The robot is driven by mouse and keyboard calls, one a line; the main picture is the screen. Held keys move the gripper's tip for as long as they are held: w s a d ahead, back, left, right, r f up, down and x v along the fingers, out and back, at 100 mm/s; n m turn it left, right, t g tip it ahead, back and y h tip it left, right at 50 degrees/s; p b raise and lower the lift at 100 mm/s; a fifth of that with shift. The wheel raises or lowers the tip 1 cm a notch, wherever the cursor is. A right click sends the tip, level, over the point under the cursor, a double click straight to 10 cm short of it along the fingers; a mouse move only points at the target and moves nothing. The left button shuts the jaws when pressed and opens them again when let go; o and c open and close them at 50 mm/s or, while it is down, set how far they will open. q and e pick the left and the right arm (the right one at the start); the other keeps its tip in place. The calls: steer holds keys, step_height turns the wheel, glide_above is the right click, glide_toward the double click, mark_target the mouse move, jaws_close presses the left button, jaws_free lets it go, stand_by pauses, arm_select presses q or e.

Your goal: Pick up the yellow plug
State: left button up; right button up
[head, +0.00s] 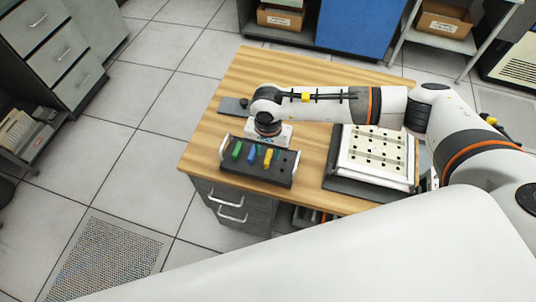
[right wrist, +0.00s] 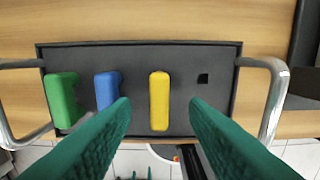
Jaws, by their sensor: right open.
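The yellow plug (head: 268,157) stands in a dark tray (head: 281,178) on the wooden table in the head view. In the right wrist view the yellow plug (right wrist: 159,100) lies near the middle, between and beyond the two green fingers. My right gripper (right wrist: 159,108) is open and empty, with the yellow plug seen in its gap. A blue plug (right wrist: 107,90) and a green plug (right wrist: 62,99) stand to its left in the same tray. The left fingertip overlaps the blue plug's lower edge in the picture; I cannot tell whether they touch.
An empty square hole (right wrist: 203,78) is right of the yellow plug. Metal handles (right wrist: 270,95) rise at both tray ends. A white perforated board (head: 378,155) in a dark frame lies to the right on the table (head: 240,80).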

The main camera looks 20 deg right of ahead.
steer(key=shift+f, duration=1.2)
jaws_close()
arm_select(q)
steer(key=shift+r, duration=0.45)
steer(key=shift+w, duration=0.1)
arm_select(e)
step_height(320, 180, up, 10)
steer(key=b, duration=0.3)
step_height(320, 180, up, 5)
steer(key=p, duration=0.2)
glide_above(268, 156)
arm_select(q)
steer(key=shift+f, duration=0.5)
